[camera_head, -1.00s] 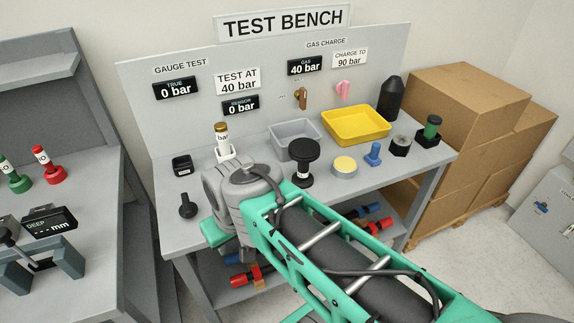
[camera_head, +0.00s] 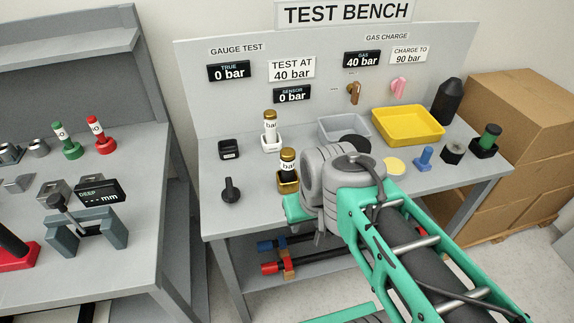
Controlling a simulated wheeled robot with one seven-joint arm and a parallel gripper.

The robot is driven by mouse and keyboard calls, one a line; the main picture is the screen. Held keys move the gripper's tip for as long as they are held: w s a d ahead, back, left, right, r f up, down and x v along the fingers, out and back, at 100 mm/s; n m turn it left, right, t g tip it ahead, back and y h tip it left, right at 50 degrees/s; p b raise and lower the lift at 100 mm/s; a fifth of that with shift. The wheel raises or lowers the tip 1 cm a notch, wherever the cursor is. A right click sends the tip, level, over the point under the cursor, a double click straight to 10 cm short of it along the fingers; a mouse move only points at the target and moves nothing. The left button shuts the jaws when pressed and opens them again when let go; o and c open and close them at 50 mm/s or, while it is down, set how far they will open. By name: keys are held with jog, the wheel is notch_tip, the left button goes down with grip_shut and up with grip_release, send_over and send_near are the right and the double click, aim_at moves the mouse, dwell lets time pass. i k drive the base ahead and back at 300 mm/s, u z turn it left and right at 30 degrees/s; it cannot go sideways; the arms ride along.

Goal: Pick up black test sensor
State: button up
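A dark sensor (camera_head: 288,171) with a gold cap and a "bar" label stands upright in a gold-coloured square base on the test bench; I take it for the black test sensor. A similar sensor with a white body (camera_head: 270,129) and a white base stands just behind it.
A black box (camera_head: 229,148) and a black lever (camera_head: 230,189) are at the bench's left. A grey tray (camera_head: 344,129), a yellow tray (camera_head: 408,125), a blue knob (camera_head: 424,157) and a green-topped part (camera_head: 487,140) are at the right. A second bench (camera_head: 150,205) stands left.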

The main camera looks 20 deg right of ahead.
aim_at(288, 153)
jog(key=u, duration=2.45)
jog(key=k, duration=0.65)
jog(key=u, duration=0.2)
